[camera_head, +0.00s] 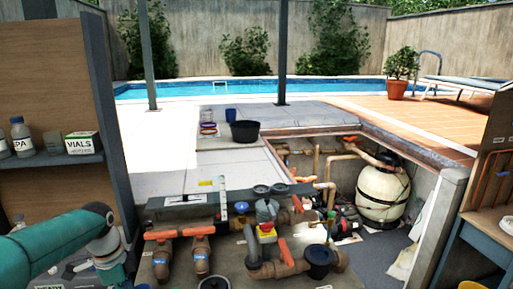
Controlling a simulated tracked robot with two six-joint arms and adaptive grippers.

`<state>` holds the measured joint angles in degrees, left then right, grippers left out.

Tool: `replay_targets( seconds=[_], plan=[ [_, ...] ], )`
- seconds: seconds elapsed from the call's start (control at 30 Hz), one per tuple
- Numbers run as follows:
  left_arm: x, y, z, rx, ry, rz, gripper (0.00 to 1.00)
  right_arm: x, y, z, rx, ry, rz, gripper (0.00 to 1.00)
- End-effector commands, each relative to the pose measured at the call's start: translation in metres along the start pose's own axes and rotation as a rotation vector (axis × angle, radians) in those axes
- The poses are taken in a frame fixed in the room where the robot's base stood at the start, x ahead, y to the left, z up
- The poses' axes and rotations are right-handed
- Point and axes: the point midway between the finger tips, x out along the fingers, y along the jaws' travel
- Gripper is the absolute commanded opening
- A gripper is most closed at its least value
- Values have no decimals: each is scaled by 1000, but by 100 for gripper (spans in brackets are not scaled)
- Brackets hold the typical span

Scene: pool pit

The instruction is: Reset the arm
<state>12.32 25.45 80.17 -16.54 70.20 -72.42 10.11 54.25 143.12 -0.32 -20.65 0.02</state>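My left arm, teal with a grey joint, comes in from the left edge at the lower left. It bends down at the joint, and I make out no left gripper fingers in the picture. My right arm and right gripper are not in view. No object is seen held.
A bench with brown pipes and orange-handled valves (265,235) stands in front. Behind it, an open pit holds a cream filter tank (382,192). A shelf (50,160) with bottles and a VIALS box (82,144) is at left. A black tub (245,131) sits on the paving.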

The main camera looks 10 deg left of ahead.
Motion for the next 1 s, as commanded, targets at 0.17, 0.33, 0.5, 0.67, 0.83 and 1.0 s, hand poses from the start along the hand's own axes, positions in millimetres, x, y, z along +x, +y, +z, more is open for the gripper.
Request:
replay_targets(
  seconds=[0.17, 0.33, 0.5, 0.67, 0.83, 1.0],
  plan=[
    [69, 12, -33, -116, 51, 28, 46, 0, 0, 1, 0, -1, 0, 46],
    [164, 55, -75, -340, 124, 84, 46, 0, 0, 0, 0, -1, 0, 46],
    [256, 141, -108, -694, 180, 170, 46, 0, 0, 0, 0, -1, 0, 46],
    [301, 222, -113, -1023, 182, 229, 46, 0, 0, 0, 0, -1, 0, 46],
    [314, 272, -107, -1239, 167, 249, 46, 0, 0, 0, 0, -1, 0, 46],
    [316, 286, -104, -1310, 164, 249, 46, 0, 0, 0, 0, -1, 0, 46]
  ],
)
